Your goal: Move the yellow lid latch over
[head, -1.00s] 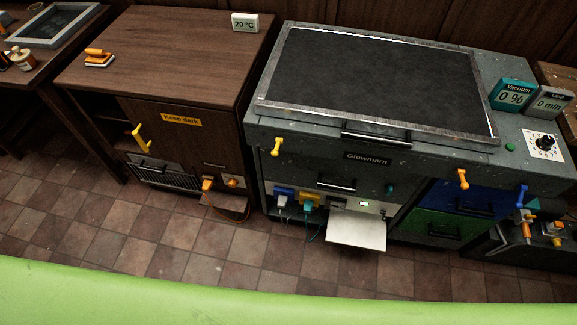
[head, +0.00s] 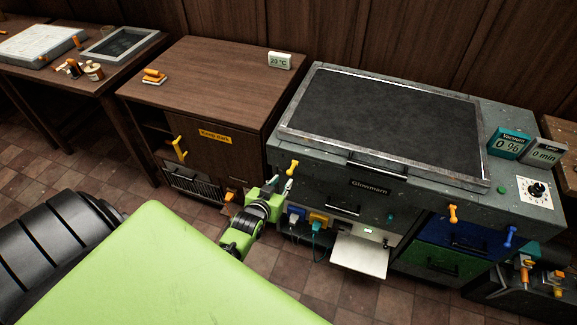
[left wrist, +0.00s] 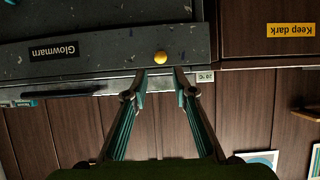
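The yellow lid latch (head: 292,167) is a small knobbed handle on the upper left of the front of the grey Glowmarn machine (head: 408,199). In the left wrist view, which is upside down, its round yellow knob (left wrist: 160,57) shows just beyond and between my fingertips. My left gripper (head: 280,184) is open and empty, just below and left of the latch in the head view. The wrist view also shows the left gripper (left wrist: 160,76) with its two fingers apart. I cannot tell whether it touches the latch. My right gripper is not in view.
An orange latch (head: 453,213) and a blue latch (head: 510,236) are further right on the machine. Below are coloured plugs (head: 318,219) and a white flap (head: 360,256) sticking out. A brown cabinet (head: 205,75) stands to the left.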

